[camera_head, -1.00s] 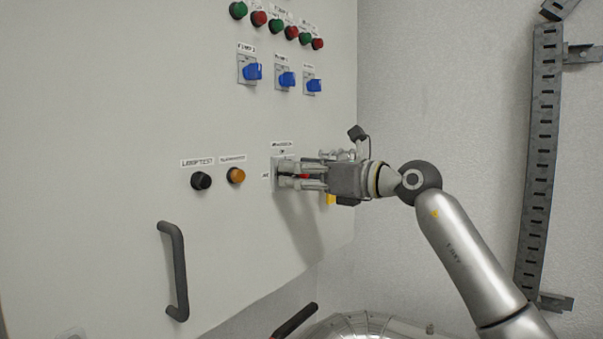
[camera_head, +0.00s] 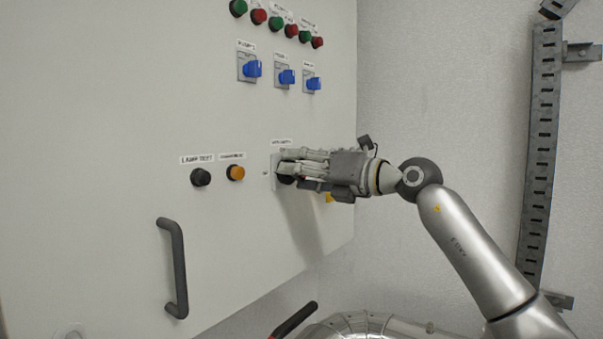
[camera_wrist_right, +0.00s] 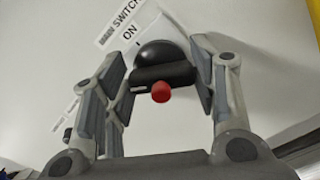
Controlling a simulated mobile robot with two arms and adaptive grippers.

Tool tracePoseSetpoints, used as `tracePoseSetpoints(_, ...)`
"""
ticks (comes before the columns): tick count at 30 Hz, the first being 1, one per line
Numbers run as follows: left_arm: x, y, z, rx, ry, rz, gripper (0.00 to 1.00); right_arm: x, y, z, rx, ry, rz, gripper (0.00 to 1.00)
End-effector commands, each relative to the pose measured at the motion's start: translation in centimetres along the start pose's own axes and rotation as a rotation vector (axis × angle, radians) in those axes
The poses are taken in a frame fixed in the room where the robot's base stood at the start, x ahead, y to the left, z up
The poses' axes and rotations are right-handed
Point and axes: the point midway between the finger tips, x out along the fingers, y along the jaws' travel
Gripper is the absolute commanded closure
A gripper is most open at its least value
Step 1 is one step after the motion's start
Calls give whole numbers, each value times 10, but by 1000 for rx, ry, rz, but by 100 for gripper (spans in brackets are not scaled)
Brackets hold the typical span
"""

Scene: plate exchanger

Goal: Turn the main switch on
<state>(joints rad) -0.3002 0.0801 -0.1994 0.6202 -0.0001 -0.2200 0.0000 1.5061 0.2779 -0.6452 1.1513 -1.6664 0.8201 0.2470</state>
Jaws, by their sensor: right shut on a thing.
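The main switch (camera_head: 275,172) sits low on the right part of the pale cabinet front, mostly hidden behind my right gripper in the head view. In the right wrist view, its black knob (camera_wrist_right: 165,55) with a red end (camera_wrist_right: 161,91) is between my fingers, below a tilted label reading "SWITCH" and "ON". My right gripper (camera_head: 284,166) is shut on this knob, with its fingertips close to the panel. The knob's exact pointing direction against the "ON" mark is hard to tell. My left gripper is not in view.
Black (camera_head: 201,177) and amber (camera_head: 236,173) buttons sit just left of the switch. Blue selector switches (camera_head: 287,77) and green and red buttons (camera_head: 291,31) are above. A dark door handle (camera_head: 175,268) stands out at lower left. A slotted metal rail (camera_head: 540,150) runs up the right wall.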

Motion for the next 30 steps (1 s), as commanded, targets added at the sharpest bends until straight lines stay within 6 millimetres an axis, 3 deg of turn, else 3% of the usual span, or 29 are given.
tracePoseSetpoints(30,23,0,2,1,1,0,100,-1,-5,-1,885,-4,0,70)
